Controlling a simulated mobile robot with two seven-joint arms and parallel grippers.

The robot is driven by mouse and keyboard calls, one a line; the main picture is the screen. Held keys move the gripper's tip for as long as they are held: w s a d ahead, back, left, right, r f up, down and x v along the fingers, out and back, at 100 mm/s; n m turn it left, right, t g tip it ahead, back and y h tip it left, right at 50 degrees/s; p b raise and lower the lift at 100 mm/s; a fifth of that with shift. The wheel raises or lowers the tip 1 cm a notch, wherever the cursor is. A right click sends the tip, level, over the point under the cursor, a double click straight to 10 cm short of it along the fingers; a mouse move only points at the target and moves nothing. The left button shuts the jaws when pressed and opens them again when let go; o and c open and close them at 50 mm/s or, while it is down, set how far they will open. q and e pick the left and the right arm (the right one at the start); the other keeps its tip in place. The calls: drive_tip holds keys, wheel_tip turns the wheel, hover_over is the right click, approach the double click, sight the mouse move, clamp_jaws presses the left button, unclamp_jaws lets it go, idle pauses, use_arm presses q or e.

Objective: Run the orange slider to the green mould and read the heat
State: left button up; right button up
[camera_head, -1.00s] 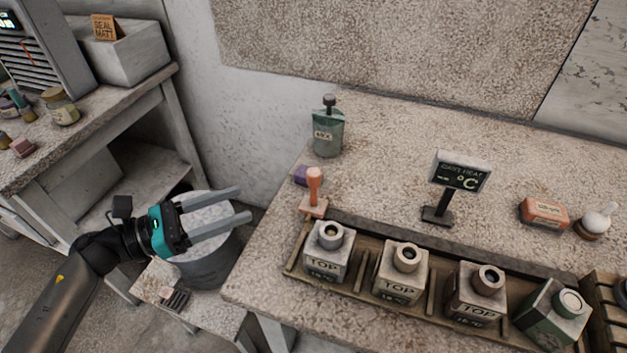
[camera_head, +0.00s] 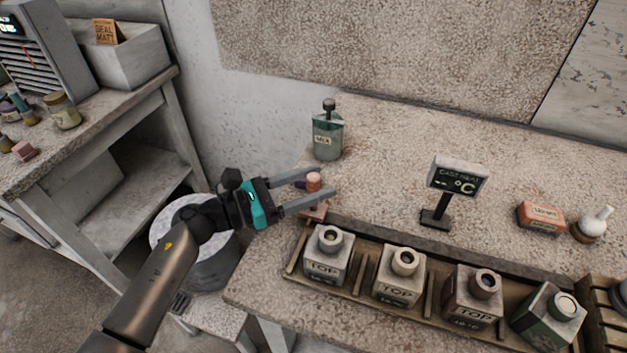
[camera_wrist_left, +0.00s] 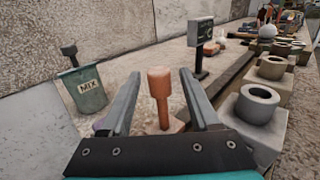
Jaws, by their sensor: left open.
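The orange slider (camera_head: 314,183) stands upright at the left end of the rail (camera_head: 365,227) behind the moulds. My left gripper (camera_head: 327,181) is open, with one finger on each side of the slider's knob. In the left wrist view the slider (camera_wrist_left: 159,90) shows between the two spread fingers, with a gap on both sides. The green mould (camera_head: 547,314) sits tilted at the right end of the mould row. The cast heat display (camera_head: 458,177) shows dashes before °C. My right gripper is not in view.
A MIX bottle (camera_head: 327,137) stands behind the slider. An orange block (camera_head: 540,218) and a white bulb (camera_head: 594,224) lie at the right.

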use_arm(q)
drive_tip(key=shift+d, duration=0.1)
clamp_jaws()
idle(0.5)
idle(0.9)
